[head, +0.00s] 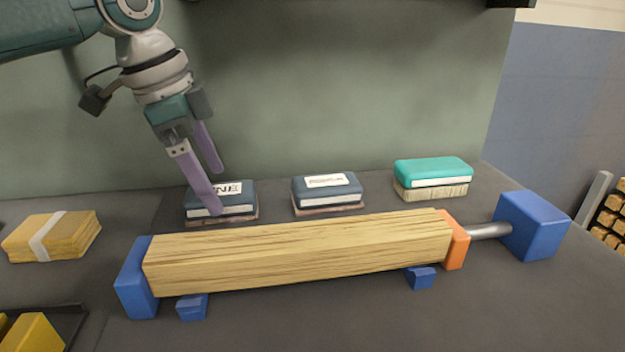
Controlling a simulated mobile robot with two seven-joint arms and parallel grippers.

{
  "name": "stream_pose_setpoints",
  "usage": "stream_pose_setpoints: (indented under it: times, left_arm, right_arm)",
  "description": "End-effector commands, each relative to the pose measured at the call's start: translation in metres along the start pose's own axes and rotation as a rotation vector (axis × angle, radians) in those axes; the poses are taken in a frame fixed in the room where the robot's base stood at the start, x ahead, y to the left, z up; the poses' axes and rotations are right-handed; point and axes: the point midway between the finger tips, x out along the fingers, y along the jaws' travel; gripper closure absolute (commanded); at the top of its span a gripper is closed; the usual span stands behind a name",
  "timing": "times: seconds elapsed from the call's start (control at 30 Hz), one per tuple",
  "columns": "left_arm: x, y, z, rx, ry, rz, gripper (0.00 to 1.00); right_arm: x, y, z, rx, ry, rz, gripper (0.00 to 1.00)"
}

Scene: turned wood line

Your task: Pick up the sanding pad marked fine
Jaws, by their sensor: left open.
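The sanding pad marked fine (237,206) is a dark blue block on a brownish base at the back of the bench. Its label is partly covered by my finger, and the letters "NE" show. My left gripper (218,190) is open, with its purple fingers pointing down at this pad. One finger reaches in front of the pad and the other is above or behind it. I cannot tell whether either touches it. A second dark blue pad (327,193) lies to the right, its label too small to read. My right gripper is not in view.
A wooden beam (300,252) lies across the front in a blue and orange clamp (532,226). A teal brush (433,178) is at the back right. Banded yellow sheets (70,236) lie at the left. A tray (70,320) with yellow blocks is at the lower left.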

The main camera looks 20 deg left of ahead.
Motion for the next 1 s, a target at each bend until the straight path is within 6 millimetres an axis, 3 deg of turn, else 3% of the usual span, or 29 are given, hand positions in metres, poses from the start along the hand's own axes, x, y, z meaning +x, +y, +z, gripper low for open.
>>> stream_pose_setpoints:
  times: [0.13,0.4,1.0]
  left_arm:
    - [0.018,0.000,0.000,-0.001,0.000,-0.001,0.00]
    - [0.019,0.000,0.000,0.000,0.000,-0.002,0.01]
    - [0.019,0.000,0.000,0.000,0.001,-0.001,0.69]
  right_arm:
    - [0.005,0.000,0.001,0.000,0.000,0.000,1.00]
    - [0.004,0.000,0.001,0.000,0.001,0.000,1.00]
    - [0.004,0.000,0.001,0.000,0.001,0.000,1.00]
